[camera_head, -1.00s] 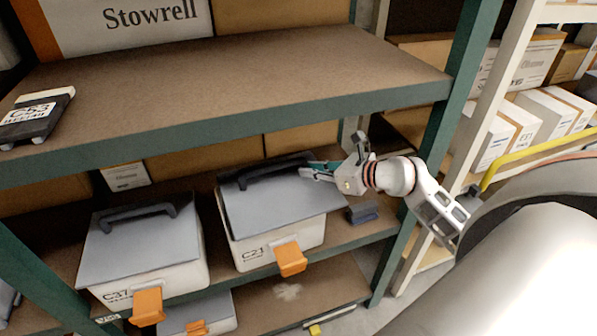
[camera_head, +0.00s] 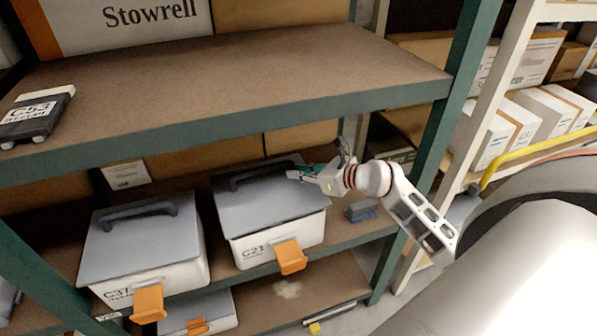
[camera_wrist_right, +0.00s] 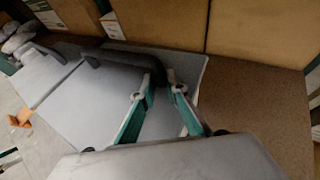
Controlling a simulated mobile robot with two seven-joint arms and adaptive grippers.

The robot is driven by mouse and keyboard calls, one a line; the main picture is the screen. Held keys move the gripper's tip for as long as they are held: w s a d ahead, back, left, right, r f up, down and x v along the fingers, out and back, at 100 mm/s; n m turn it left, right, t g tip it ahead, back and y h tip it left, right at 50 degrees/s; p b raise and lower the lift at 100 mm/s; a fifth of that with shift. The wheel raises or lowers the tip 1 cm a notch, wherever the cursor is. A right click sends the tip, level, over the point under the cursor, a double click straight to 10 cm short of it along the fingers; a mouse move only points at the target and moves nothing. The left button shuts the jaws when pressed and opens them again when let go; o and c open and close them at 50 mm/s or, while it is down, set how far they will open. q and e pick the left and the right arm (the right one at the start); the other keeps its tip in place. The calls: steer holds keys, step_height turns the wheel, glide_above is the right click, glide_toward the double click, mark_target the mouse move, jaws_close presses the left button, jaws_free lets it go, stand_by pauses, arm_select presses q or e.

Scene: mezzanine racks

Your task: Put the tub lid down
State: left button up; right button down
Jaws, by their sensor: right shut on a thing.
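The grey tub lid (camera_head: 272,205) with its black bar handle (camera_head: 250,176) lies over the white tub marked C21 (camera_head: 300,232) on the lower shelf, its edges roughly lined up with the tub's rim. My right gripper (camera_head: 294,174) is at the right end of the handle, shut on it. In the right wrist view my right gripper (camera_wrist_right: 165,90) has its fingers on either side of the handle (camera_wrist_right: 125,59), above the lid (camera_wrist_right: 105,100). Any small gap between lid and rim cannot be told. My left gripper is not in view.
A lidded tub marked C37 (camera_head: 145,274) stands to the left. A small dark blue block (camera_head: 362,211) lies right of C21. The upper shelf (camera_head: 240,85) overhangs the tubs, and a green upright (camera_head: 440,140) stands to the right. Cartons line the back.

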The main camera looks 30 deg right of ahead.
steer(key=shift+f, duration=0.6)
steer(key=c, duration=2)
jaws_free()
steer(key=shift+r, duration=0.1)
steer(key=shift+r, duration=0.4)
steer(key=shift+s+d+r, duration=0.1)
steer(key=shift+s+r, duration=0.1)
steer(key=shift+r, duration=0.1)
steer(key=v, duration=1.1)
steer(key=shift+s+r, duration=0.1)
steer(key=shift+s, duration=0.15)
